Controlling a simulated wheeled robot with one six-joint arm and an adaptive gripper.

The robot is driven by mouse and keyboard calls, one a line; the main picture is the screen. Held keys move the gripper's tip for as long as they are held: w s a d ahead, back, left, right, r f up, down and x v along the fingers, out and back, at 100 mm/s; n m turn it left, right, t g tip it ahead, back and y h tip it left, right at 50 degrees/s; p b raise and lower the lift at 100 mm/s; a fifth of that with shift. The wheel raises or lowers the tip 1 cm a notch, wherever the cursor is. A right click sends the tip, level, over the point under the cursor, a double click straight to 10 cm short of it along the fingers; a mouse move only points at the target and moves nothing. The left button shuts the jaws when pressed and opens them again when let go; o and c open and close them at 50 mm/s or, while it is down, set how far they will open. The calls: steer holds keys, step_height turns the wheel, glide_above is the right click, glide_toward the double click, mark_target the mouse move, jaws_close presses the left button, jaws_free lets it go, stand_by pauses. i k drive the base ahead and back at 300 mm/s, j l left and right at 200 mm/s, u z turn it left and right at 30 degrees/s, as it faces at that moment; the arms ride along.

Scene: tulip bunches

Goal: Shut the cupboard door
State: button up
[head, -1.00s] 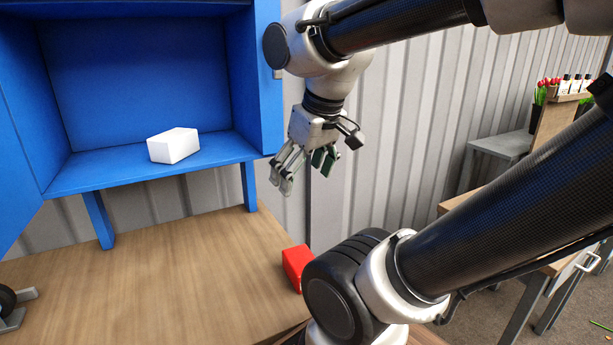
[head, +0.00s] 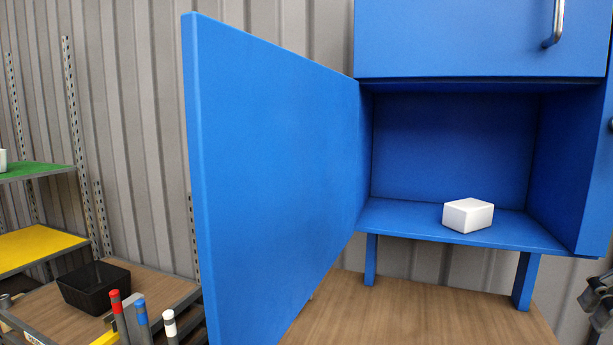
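The blue cupboard (head: 450,228) stands on legs on a wooden worktop, its lower compartment open to view. Its blue door (head: 270,170) hangs wide open on the left, hinged at the compartment's left side and reaching out towards me. I see no handle on the visible face of the door. A white block (head: 468,215) lies on the compartment floor. Part of my gripper (head: 598,298) shows at the right edge, below and right of the cupboard and well apart from the door. The frame edge cuts it off, so its opening is hidden.
A closed blue upper front (head: 460,40) with a metal handle (head: 555,22) is above the compartment. At left are shelves with a yellow board (head: 35,248), a black bin (head: 95,285) and several colour-banded posts (head: 143,318). Bare worktop (head: 420,310) lies under the cupboard.

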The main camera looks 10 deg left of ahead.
mark_target(272, 129)
steer(key=j+z, duration=0.1)
steer(key=j, duration=0.4)
steer(key=k+j, duration=0.15)
steer(key=j, duration=0.35)
steer(key=k+j+z, duration=0.15)
steer(key=j, duration=0.35)
steer(key=j+z, duration=0.1)
steer(key=j, duration=0.4)
steer(key=k+j+z, duration=0.15)
steer(key=z, duration=0.2)
steer(key=k+j+z, duration=0.2)
steer(key=z, duration=0.15)
steer(key=k+j+z, duration=0.1)
steer(key=z, duration=0.25)
steer(key=k+j+u, duration=0.1)
steer(key=u, duration=0.25)
steer(key=k+j+u, duration=0.15)
steer(key=k+u, duration=0.15)
steer(key=k+j+u, duration=0.15)
steer(key=u, duration=0.2)
